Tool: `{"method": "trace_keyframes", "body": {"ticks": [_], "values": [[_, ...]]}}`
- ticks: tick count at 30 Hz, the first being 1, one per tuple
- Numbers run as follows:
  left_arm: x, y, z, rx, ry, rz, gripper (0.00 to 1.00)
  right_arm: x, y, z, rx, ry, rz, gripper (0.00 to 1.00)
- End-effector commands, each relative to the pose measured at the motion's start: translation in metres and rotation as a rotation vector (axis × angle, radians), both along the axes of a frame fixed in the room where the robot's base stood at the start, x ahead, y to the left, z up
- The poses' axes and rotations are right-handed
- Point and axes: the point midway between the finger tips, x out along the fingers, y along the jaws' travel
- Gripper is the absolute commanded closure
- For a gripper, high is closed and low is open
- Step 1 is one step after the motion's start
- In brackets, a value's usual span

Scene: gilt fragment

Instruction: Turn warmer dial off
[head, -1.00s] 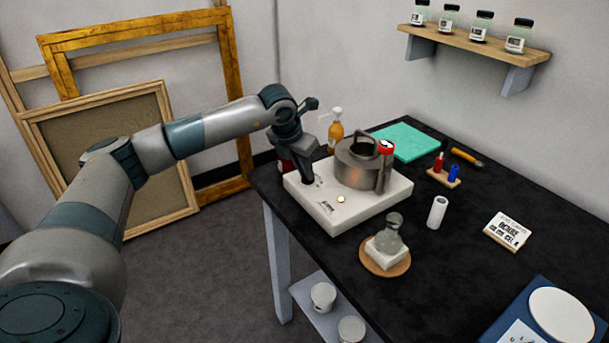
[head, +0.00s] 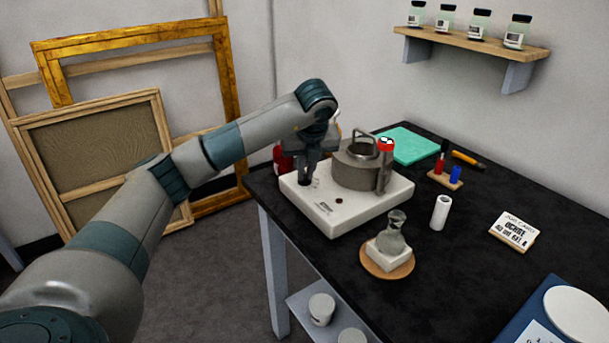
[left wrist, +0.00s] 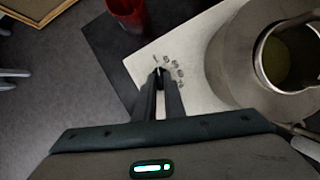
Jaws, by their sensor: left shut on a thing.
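The warmer (head: 360,207) is a white flat box on the black table, with a grey metal pot (head: 352,170) on top. In the left wrist view the warmer's white top (left wrist: 203,60) shows small dark marks around the dial (left wrist: 159,71). My left gripper (head: 305,182) points down at the warmer's left corner and is shut on the dial, whose small dark body is mostly hidden between the fingertips (left wrist: 160,76). The small indicator light (head: 338,200) on the warmer's top is dark. My right gripper is not in view.
A red container (head: 282,158) stands behind the gripper. A red-capped tube (head: 386,146) stands close by the pot. A glass flask (head: 393,234) on a white block and a white cylinder (head: 440,212) stand to the right. The table's front left edge is close to the warmer.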

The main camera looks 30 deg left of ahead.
Motion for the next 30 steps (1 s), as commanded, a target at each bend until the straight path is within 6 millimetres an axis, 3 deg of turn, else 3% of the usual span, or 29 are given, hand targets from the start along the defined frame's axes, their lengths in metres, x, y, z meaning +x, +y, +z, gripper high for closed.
{"method": "trace_keyframes", "body": {"ticks": [9, 23, 24, 26, 30], "values": [[0.0021, -0.0003, 0.0015, 0.0, -0.004, 0.127, 1.0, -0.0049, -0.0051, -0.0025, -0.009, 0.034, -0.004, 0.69], [0.002, 0.0, 0.0019, 0.0, -0.004, 0.144, 1.0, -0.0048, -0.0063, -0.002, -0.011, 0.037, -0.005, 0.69], [0.002, 0.0, 0.0018, 0.0, -0.004, 0.144, 0.84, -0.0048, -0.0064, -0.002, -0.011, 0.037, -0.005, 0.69], [0.0019, -0.0001, 0.0016, 0.0, -0.003, 0.143, 0.72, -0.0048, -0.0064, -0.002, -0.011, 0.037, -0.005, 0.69], [0.0017, -0.0004, 0.001, 0.0, -0.002, 0.142, 0.72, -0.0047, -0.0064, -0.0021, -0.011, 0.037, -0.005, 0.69]]}}
